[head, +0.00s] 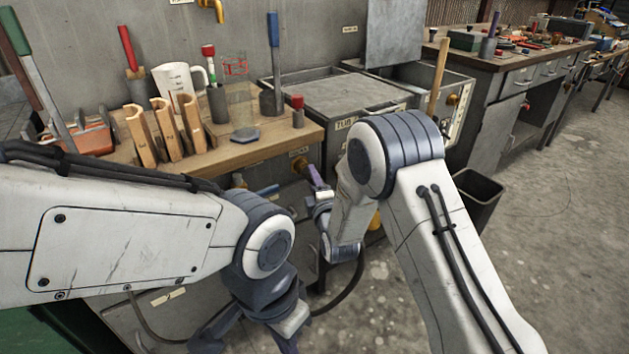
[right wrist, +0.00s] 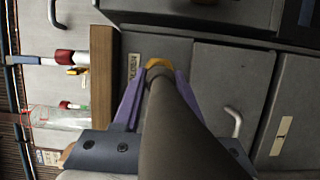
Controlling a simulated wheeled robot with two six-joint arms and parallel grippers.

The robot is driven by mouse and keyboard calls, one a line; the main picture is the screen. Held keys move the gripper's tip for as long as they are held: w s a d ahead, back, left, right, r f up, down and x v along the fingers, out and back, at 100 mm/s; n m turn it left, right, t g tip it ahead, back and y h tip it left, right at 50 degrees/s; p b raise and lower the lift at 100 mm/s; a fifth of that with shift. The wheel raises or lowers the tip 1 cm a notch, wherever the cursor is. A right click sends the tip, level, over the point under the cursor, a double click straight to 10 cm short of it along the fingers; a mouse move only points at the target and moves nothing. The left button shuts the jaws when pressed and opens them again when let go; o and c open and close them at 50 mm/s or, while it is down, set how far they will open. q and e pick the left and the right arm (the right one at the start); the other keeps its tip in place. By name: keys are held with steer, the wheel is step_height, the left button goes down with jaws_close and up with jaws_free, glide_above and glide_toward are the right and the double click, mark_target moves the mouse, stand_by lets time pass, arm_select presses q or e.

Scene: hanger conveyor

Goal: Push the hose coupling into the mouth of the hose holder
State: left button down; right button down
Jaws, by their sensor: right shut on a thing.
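My right gripper (head: 313,174) reaches to the bench's front panel. In the right wrist view, its two purple fingers (right wrist: 158,88) are shut around the dark hose (right wrist: 180,133). A brass-coloured end (right wrist: 158,63) shows just beyond the fingertips. In the head view, a brass piece (head: 299,164) sits on the panel at the fingertips, under a small label. I cannot tell coupling from hose holder there, nor whether the coupling is in the mouth; the hose and fingers hide it. My left gripper (head: 287,338) hangs low at the bottom edge, mostly cut off, its jaw opening unclear.
The wooden bench top (head: 215,160) above the panel carries several wooden holders, a white jug (head: 178,83) and tools. A dark bin (head: 478,197) stands to the right. The floor at right is clear.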

steer(key=shift+w+a, duration=0.4)
steer(key=shift+w, duration=0.1)
stand_by(0.8)
steer(key=c, duration=0.7)
jaws_free()
steer(key=o, duration=0.6)
steer(key=shift+c, duration=0.2)
steer(key=shift+s, duration=0.15)
steer(key=v, duration=1)
steer(key=shift+s, duration=0.1)
